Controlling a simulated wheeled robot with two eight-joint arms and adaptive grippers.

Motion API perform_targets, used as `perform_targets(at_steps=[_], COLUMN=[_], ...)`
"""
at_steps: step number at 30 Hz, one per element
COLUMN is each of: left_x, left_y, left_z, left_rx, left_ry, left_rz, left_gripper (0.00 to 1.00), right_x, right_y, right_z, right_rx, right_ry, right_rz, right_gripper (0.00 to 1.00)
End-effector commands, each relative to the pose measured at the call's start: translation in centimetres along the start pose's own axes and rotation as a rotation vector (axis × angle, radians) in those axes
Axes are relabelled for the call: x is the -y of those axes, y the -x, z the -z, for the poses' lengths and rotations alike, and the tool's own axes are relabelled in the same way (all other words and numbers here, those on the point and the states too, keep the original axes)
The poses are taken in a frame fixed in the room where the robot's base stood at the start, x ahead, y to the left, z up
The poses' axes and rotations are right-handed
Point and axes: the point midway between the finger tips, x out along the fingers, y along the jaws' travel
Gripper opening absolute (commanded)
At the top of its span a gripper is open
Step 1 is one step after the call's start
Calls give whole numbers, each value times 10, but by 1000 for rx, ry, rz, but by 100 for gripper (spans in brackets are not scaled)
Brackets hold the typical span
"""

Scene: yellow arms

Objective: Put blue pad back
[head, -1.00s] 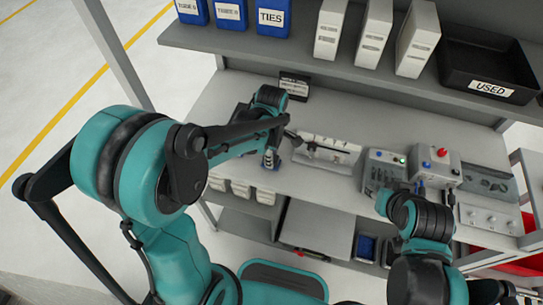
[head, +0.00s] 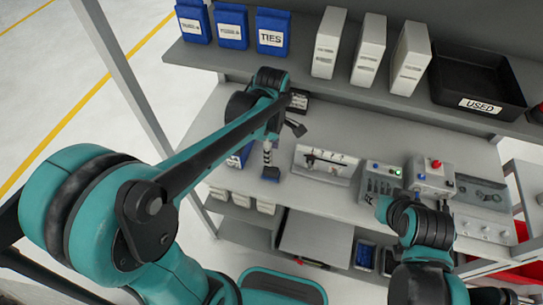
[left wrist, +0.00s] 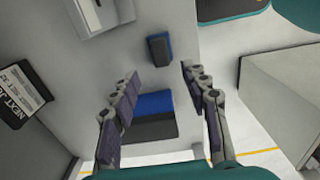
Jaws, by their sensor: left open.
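The blue pad (head: 270,174) is a small dark block with blue sides on the grey bench, left of the white panel. In the left wrist view the pad (left wrist: 159,48) lies beyond the fingertips, roughly in line with the gap between them. My left gripper (head: 267,152) points down over the bench near the pad, partly hidden by its own arm. In the left wrist view its fingers (left wrist: 160,80) are spread and empty. A larger blue-and-dark item (left wrist: 150,108) shows between the fingers; in the head view the arm partly covers it (head: 238,156). My right gripper is not visible.
A white panel (head: 325,163) and control boxes (head: 432,178) stand right of the pad. A dark sign (head: 299,101) stands behind. The upper shelf holds blue bins (head: 272,30), white holders (head: 368,48) and a black USED tray (head: 478,85). White bins (head: 243,198) hang below the bench.

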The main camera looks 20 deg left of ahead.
Motion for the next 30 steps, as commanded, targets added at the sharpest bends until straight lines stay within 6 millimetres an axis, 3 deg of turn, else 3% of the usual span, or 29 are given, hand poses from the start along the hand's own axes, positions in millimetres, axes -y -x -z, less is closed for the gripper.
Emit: perform_targets(at_steps=[5, 8, 15, 21, 25, 30], left_x=[2, 12, 59, 91, 101, 105], left_y=[16, 24, 45, 46, 43, 42], left_z=[1, 5, 26, 38, 43, 45], left_rx=[1, 0, -103, -316, -432, -493], left_ry=[-21, -125, -723, -1204, -1391, -1480], left_rz=[-9, -52, -290, -434, -468, -478], left_gripper=[46, 46, 46, 46, 46, 46], right_x=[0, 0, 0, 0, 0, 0], right_y=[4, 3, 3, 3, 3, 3], right_z=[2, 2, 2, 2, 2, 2], right_rx=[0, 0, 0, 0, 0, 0], right_ry=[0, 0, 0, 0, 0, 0], right_rz=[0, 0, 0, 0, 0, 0], right_gripper=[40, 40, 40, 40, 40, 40])
